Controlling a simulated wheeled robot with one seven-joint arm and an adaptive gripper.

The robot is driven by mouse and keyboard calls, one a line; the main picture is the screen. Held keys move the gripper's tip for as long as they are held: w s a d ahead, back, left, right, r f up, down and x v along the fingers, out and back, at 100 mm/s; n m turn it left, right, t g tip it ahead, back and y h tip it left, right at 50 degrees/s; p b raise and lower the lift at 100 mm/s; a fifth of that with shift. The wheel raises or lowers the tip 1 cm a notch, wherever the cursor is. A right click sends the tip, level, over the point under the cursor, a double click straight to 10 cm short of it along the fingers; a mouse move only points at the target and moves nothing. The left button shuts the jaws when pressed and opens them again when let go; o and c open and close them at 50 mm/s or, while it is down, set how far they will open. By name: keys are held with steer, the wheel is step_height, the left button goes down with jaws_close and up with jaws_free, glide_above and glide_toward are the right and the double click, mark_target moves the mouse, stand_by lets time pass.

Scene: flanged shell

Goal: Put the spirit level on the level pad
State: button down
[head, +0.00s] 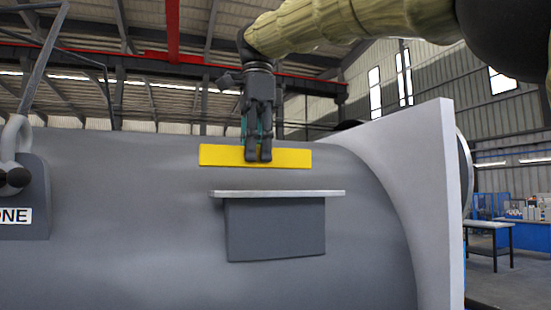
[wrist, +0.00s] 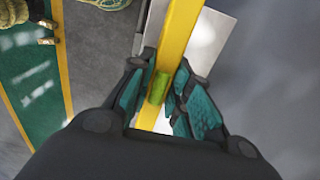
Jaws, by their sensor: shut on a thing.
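The spirit level is a yellow bar (head: 220,156), held level across the front of the grey shell in the head view. My gripper (head: 258,155) comes down from above and is shut on its middle. In the wrist view the yellow bar (wrist: 180,30) runs between the teal-padded fingers (wrist: 165,90), with a green vial (wrist: 158,88) between them. The level pad (head: 278,194) is a thin light plate on a grey bracket. In the head view it lies below the bar and a little to the right. In the wrist view the pad (wrist: 222,30) shows partly behind the bar.
The large grey shell (head: 120,200) fills the lower head view, with a pale flange (head: 420,170) at its right. A shackle on a lug (head: 22,190) stands at the left. A work table (head: 490,225) is far right. Open floor (wrist: 95,40) shows in the wrist view.

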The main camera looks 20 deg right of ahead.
mark_target(275, 164)
steer(key=shift+w+d+r+p, duration=0.2)
steer(key=shift+d+r+p, duration=0.1)
steer(key=shift+d+p, duration=0.2)
steer(key=w+d+p, duration=0.2)
steer(key=d, duration=0.1)
steer(key=shift+w+f+p, duration=0.2)
steer(key=shift+f+p, duration=0.15)
steer(key=shift+f, duration=0.05)
steer(key=shift+w+d+f, duration=0.15)
steer(key=shift+d+f, duration=0.05)
steer(key=shift+d, duration=0.3)
step_height(275, 164, down, 2)
steer(key=shift+a+f+p, duration=0.1)
steer(key=shift+a+p, duration=0.05)
steer(key=shift+p, duration=0.45)
steer(key=shift+f, duration=0.65)
steer(key=shift+f, duration=0.2)
steer(key=c, duration=1.3)
jaws_free()
